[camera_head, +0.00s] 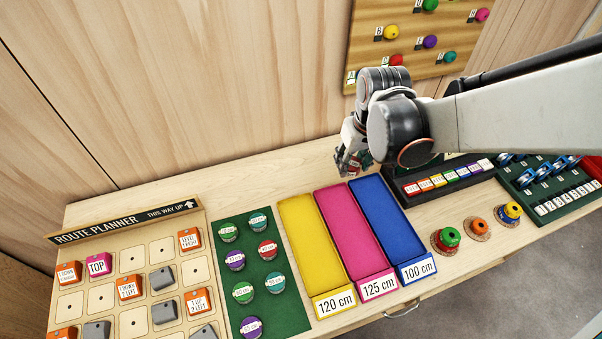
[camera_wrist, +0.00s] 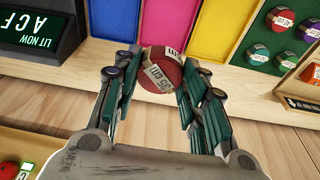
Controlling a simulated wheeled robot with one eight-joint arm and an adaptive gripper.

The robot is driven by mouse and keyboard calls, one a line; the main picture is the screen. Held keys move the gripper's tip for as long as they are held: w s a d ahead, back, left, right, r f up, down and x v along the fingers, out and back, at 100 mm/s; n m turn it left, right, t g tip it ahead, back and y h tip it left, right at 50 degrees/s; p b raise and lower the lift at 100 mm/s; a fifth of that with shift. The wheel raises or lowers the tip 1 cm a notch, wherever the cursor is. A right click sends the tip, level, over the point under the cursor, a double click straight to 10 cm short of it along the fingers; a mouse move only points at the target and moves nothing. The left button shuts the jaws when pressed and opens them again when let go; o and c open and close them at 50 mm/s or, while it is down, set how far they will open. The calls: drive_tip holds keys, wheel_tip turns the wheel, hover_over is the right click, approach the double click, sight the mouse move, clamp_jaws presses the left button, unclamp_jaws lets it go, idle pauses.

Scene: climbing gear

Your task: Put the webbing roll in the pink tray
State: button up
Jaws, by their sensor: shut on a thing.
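A red webbing roll (camera_wrist: 161,80) with a pale label sits between the fingers of my gripper (camera_wrist: 160,88), which is shut on it. The label's number is hard to read for certain. In the head view my gripper (camera_head: 350,165) is above the far end of the trays, near the wall, and the roll there is mostly hidden by the fingers. The pink tray (camera_head: 353,230), labelled 125 cm, lies empty between the yellow and blue trays. In the wrist view the pink tray (camera_wrist: 170,25) shows just beyond the roll.
The yellow tray (camera_head: 308,245) and blue tray (camera_head: 385,215) flank the pink one. A green mat (camera_head: 294,312) with several webbing rolls lies left, beside the route planner board (camera_head: 80,318). A dark rack (camera_head: 410,202) with coloured tags stands right. A hold board (camera_head: 365,30) hangs behind.

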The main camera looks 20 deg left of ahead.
drive_tip(key=f+b, duration=0.4)
drive_tip(key=f, duration=0.2)
drive_tip(key=f+b, duration=0.5)
drive_tip(key=f, duration=0.2)
drive_tip(key=f+b, duration=0.4)
drive_tip(key=f, duration=0.2)
drive_tip(key=shift+s+a+f, duration=0.2)
drive_tip(key=shift+s+f, duration=0.05)
drive_tip(key=shift+f, duration=0.15)
drive_tip(key=shift+r, duration=0.1)
drive_tip(key=o, duration=1.2)
drive_tip(key=shift+b, duration=0.3)
drive_tip(key=shift+c, duration=0.2)
wheel_tip(320, 180, up, 12)
drive_tip(key=s+d+p, duration=0.1)
drive_tip(key=s+p, duration=0.1)
drive_tip(key=p, duration=0.6)
drive_tip(key=shift+d+p, duration=0.15)
drive_tip(key=shift+p, duration=0.25)
